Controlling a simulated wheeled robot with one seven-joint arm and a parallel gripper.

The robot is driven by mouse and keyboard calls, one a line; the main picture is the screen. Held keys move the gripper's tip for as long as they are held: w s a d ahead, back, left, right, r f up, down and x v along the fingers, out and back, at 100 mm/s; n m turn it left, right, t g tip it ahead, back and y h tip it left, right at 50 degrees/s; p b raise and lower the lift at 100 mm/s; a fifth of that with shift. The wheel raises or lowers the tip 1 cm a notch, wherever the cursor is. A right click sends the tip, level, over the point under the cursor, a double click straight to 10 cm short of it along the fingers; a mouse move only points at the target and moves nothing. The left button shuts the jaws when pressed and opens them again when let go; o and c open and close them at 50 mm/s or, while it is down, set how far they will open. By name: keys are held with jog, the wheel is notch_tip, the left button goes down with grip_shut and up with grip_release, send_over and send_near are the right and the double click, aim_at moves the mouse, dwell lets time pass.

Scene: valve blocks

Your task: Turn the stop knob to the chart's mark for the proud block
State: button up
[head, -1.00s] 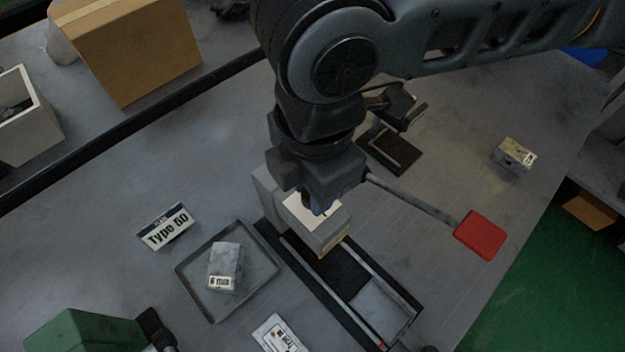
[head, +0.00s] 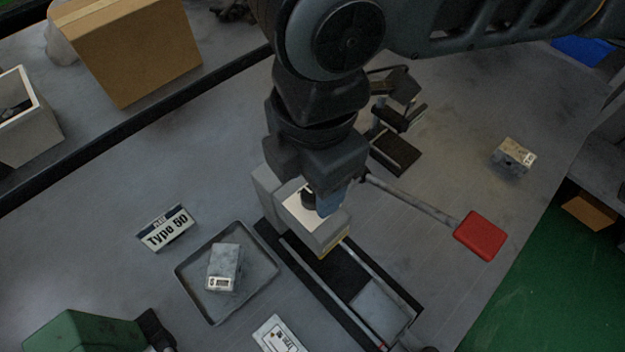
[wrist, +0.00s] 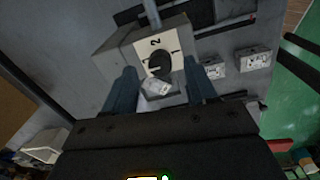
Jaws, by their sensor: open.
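The stop housing is a grey block (head: 268,187) with a white dial face (head: 300,212), on the rail fixture in the head view. In the wrist view the dial face (wrist: 171,47) shows the marks 1 and 2, with a black knob (wrist: 160,63) in its middle. The knob's pointing is too small to read surely. My gripper (head: 322,208) is open at the dial; in the wrist view its blue fingers (wrist: 160,88) stand apart, either side of the knob. Contact cannot be told. A block (head: 224,268) labelled 6 lies in the tray.
A Type 50 sign (head: 166,228) stands left of the tray (head: 192,294). A printed card (head: 278,335) lies at the bottom edge. A red paddle on a lever (head: 480,235) juts right. Another labelled block (head: 513,155) lies at far right. Bench between is clear.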

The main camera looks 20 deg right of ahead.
aim_at(314, 196)
notch_tip(314, 196, up, 6)
jog(key=shift+s, duration=0.1)
jog(key=shift+s, duration=0.1)
dwell(0.6)
